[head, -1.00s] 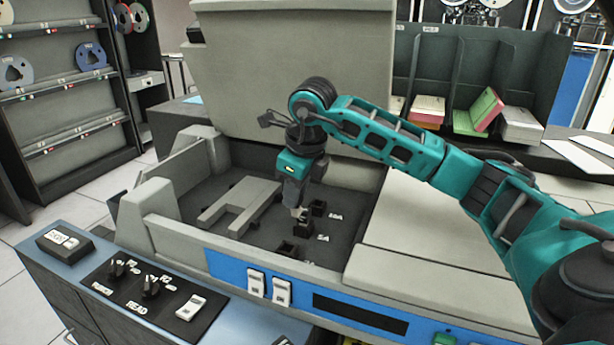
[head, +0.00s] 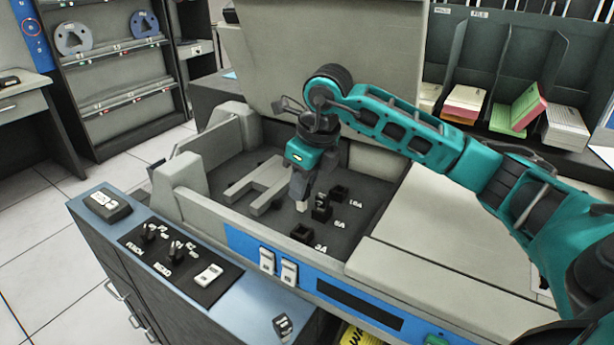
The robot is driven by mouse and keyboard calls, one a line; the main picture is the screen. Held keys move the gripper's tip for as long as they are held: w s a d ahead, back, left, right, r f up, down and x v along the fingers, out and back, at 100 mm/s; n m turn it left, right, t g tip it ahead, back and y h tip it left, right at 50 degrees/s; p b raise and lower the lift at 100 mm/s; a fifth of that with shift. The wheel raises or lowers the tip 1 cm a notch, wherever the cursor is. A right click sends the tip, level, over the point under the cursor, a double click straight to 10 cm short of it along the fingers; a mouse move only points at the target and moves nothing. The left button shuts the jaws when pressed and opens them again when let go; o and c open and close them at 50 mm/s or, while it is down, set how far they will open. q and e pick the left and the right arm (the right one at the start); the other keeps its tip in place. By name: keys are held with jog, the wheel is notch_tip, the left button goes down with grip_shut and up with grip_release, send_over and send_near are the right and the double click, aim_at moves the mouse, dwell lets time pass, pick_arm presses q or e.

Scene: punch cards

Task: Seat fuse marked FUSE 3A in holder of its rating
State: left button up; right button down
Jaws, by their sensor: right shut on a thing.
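My right gripper (head: 303,196) points down inside the open machine bay, shut on a small pale piece, seemingly the fuse (head: 302,207). Its marking cannot be read. Three dark holders stand in a slanting row on the bay floor: the 3A holder (head: 301,234) nearest, the 6A holder (head: 321,213) in the middle and the 15A holder (head: 340,192) farthest. The fuse shows just left of the 6A holder and behind the 3A holder in the picture; its height above the floor is unclear. My left gripper is out of view.
A raised grey bracket (head: 262,186) lies on the bay floor left of the holders. The bay's front wall (head: 215,217) and raised lid (head: 330,60) bound the space. A flat grey cover (head: 435,235) lies to the right. Switches (head: 165,262) sit on the front-left console.

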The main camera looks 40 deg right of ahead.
aim_at(306, 208)
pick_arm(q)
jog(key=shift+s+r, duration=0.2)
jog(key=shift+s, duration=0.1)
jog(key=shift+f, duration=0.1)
pick_arm(e)
jog(key=shift+f, duration=0.15)
jog(key=shift+f+b, duration=0.4)
jog(key=shift+f, duration=0.05)
jog(key=shift+b+x, duration=0.6)
jog(key=shift+x, duration=0.25)
jog(key=shift+s+d+f+b, duration=0.1)
jog(key=shift+s+f+b, duration=0.05)
jog(key=shift+f+b, duration=0.75)
jog(key=shift+f, duration=0.25)
jog(key=shift+b+x, duration=0.6)
jog(key=shift+x, duration=0.25)
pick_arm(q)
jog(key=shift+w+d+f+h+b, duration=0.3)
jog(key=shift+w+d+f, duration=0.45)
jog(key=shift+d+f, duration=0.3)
pick_arm(e)
jog(key=shift+s+d+f, duration=0.1)
jog(key=shift+s+f, duration=0.1)
jog(key=shift+f, duration=0.2)
jog(key=shift+f, duration=0.15)
